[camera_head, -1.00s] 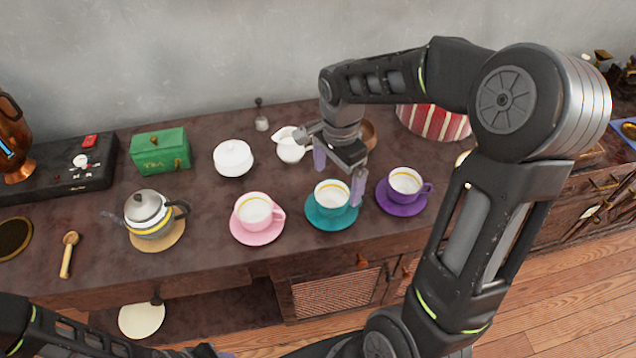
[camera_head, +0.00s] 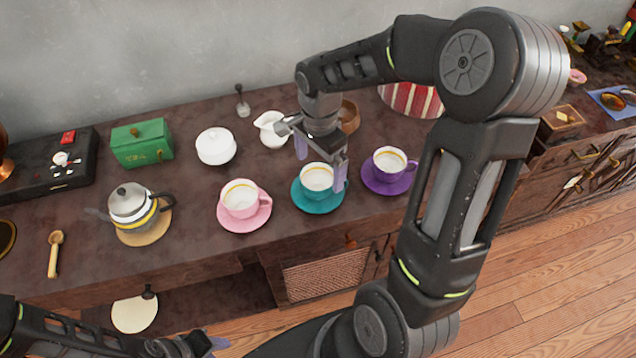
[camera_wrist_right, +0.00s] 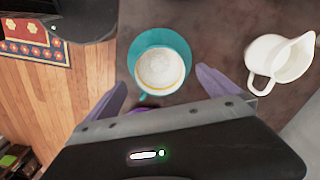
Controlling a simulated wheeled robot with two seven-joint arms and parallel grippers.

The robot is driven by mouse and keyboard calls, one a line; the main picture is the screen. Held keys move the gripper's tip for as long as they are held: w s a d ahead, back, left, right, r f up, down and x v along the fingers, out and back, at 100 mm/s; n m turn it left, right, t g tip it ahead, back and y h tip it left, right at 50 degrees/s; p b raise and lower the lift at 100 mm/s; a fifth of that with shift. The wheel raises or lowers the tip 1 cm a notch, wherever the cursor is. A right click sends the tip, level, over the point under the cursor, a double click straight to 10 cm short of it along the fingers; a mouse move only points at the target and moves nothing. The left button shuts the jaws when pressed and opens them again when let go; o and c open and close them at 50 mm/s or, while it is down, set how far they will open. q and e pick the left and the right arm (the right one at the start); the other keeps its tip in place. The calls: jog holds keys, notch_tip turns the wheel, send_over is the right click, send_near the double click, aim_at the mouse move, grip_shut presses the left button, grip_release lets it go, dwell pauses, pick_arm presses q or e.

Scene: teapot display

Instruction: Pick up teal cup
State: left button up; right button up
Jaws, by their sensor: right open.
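The teal cup (camera_head: 317,178) stands upright on its teal saucer (camera_head: 312,208), between the pink cup (camera_head: 242,197) and the purple cup (camera_head: 390,162). Its pale inside with a yellow band shows. My right gripper (camera_head: 321,162) is open and empty above the cup, one finger at its back left and one in front of its right side. In the right wrist view the teal cup (camera_wrist_right: 160,68) appears between and ahead of the two spread purple fingers (camera_wrist_right: 162,90), with no contact visible. My left gripper (camera_head: 190,346) is partly visible at the bottom edge, its jaws unclear.
A white creamer (camera_head: 270,130) stands behind the teal cup, and a white sugar bowl (camera_head: 216,148) at the back left. A teapot (camera_head: 130,205), a green tea box (camera_head: 142,145) and a wooden spoon (camera_head: 54,255) lie further left. The table front is clear.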

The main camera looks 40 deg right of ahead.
aim_at(318, 179)
jog(key=f, duration=0.5)
jog(key=shift+a+f+p, duration=0.1)
jog(key=shift+a+p, duration=0.1)
jog(key=shift+p, duration=0.2)
jog(key=shift+c, duration=0.2)
jog(key=c, duration=1.5)
jog(key=shift+o, duration=0.2)
notch_tip(318, 179, up, 10)
jog(key=shift+b, duration=0.3)
